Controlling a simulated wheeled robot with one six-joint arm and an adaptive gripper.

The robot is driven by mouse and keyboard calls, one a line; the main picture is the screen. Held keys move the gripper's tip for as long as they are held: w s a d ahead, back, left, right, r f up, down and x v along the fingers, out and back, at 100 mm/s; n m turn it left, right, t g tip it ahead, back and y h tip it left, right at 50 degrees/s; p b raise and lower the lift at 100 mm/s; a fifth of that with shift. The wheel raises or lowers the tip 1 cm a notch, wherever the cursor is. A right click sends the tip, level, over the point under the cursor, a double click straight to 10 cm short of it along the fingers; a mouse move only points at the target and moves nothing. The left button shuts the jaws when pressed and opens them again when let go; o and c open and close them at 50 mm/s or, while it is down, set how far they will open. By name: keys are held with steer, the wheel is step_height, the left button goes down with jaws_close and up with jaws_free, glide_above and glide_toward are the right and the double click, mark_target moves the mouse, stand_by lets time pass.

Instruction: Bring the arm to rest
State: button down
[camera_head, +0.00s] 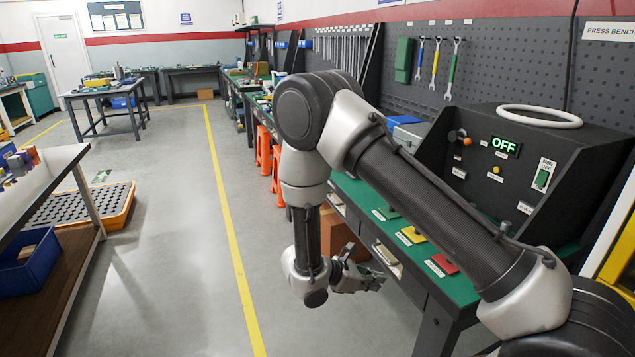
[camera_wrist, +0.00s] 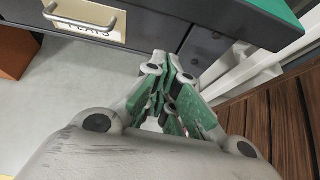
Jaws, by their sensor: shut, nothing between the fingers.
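My arm is bent over the aisle side of the green-topped press bench (camera_head: 357,190), with its forearm hanging down. My gripper (camera_head: 378,282) points right, toward the bench's front, below the level of its top. In the wrist view my gripper (camera_wrist: 172,70) has its green-padded fingers together, with nothing seen between them. A grey drawer front with a labelled handle (camera_wrist: 85,17) lies ahead of the fingers, apart from them.
A black control box (camera_head: 500,160) showing OFF stands on the bench, with a white ring (camera_head: 540,117) on top. Yellow (camera_head: 410,235) and red (camera_head: 441,264) pieces lie near the bench edge. Orange stools (camera_head: 264,150) stand farther back. The floor aisle (camera_head: 180,230) is clear.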

steer(key=s+d+r+m+y, duration=0.4)
steer(key=s+r+m, duration=0.3)
steer(key=r, duration=0.5)
steer(key=s+d+r+m+t+y, duration=0.1)
steer(key=s+d+r+m+y, duration=0.2)
steer(key=r, duration=1)
steer(key=s+d+r+m+y, duration=0.4)
steer(key=s+d+r+m, duration=0.4)
steer(key=s+r+m, duration=0.3)
steer(key=shift+s+d+r+y, duration=0.3)
steer(key=shift+d+r, duration=0.05)
steer(key=shift+r, duration=0.4)
